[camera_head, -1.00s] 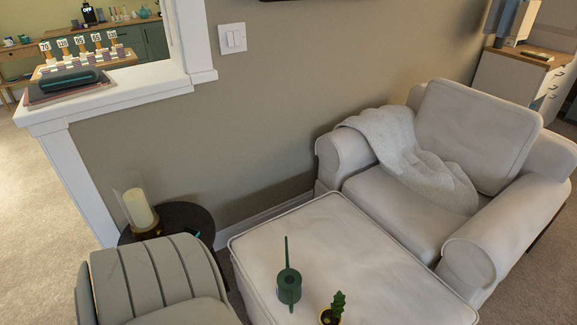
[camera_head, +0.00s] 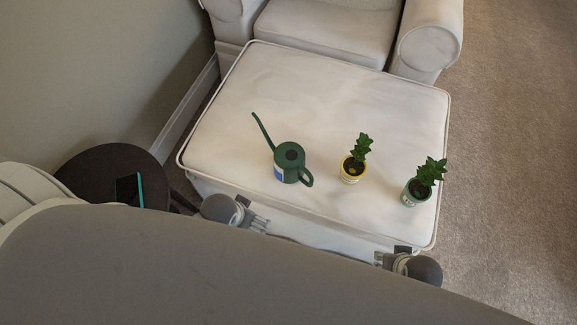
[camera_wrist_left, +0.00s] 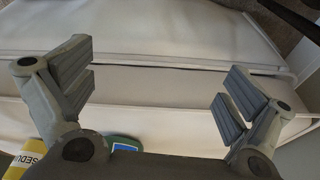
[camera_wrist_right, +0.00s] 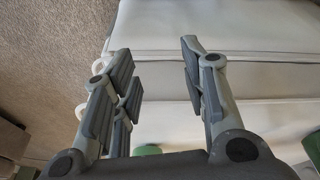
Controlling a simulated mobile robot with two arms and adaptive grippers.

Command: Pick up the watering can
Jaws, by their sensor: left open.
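The green watering can (camera_head: 290,158) stands upright on the pale ottoman (camera_head: 330,95). Its long spout points up and to the left, and its handle is on the right. My left gripper (camera_head: 258,220) is at the ottoman's front edge, below and left of the can, apart from it. In the left wrist view the left gripper (camera_wrist_left: 158,78) is open and empty; a green and blue piece, likely the can (camera_wrist_left: 125,143), shows at the bottom, mostly hidden. My right gripper (camera_head: 381,258) is near the ottoman's front right corner. In the right wrist view its fingers (camera_wrist_right: 155,60) are apart and empty.
A plant in a yellow pot (camera_head: 352,171) stands just right of the can. A plant in a green pot (camera_head: 415,192) stands farther right. A dark round side table (camera_head: 100,165) is at the left, an armchair (camera_head: 325,30) behind. The ottoman's back half is clear.

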